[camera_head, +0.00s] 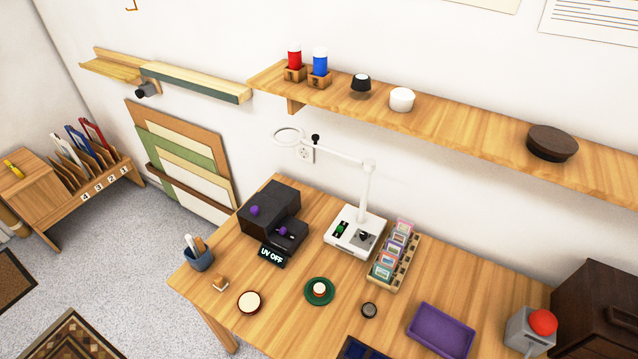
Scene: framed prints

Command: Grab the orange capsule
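I cannot make out an orange capsule for certain. A small round white-topped piece with an orange-brown band sits on a green dish (308,297) on the wooden table (300,337); it is too small to identify. Neither of my grippers is in view.
On the table are a black UV box (268,207), a white lamp stand (349,240), a slide rack (401,270), a pen cup (199,258), a purple tray (440,332) and a grey box with a red dome (542,322). Bare wood lies between the small items.

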